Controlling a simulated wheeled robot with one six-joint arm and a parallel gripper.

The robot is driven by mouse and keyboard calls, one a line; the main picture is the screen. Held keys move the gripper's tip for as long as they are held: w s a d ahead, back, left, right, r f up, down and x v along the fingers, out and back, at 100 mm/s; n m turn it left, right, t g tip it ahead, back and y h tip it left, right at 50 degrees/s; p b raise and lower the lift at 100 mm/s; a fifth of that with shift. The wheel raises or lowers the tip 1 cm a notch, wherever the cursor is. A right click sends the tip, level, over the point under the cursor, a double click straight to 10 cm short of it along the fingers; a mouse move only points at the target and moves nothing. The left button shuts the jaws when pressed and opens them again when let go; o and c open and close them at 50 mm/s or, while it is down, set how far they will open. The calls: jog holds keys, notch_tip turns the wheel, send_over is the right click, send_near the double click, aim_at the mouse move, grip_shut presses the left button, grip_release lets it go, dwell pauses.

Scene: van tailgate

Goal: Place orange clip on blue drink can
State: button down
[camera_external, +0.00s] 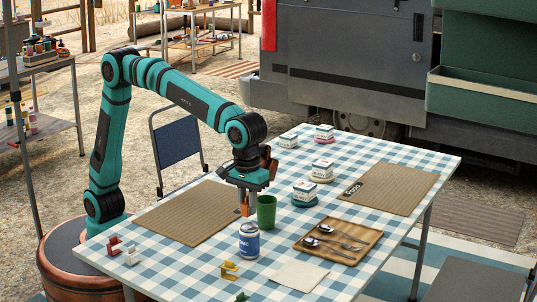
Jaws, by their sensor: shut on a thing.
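My gripper (245,198) points down over the checked table and is shut on the small orange clip (245,209). Most of the clip is hidden between the fingers. The blue drink can (249,245), with a white upper part, stands upright on the table directly below the clip in this view. The clip appears just above the can's top; I cannot tell whether they touch.
A green cup (266,212) stands close to the right of my gripper. A wooden tray (338,258) with cutlery, a napkin (299,276) and a yellow clip (229,269) lie nearby. Red (114,245) and white (131,256) clips are at the left edge.

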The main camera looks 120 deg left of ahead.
aim_at(248, 216)
jog(key=shift+f, duration=1.9)
jog(key=c, duration=1.3)
grip_release()
jog(key=shift+f, duration=0.1)
notch_tip(248, 216, up, 12)
jog(key=shift+f, duration=0.25)
jog(key=shift+r, duration=0.4)
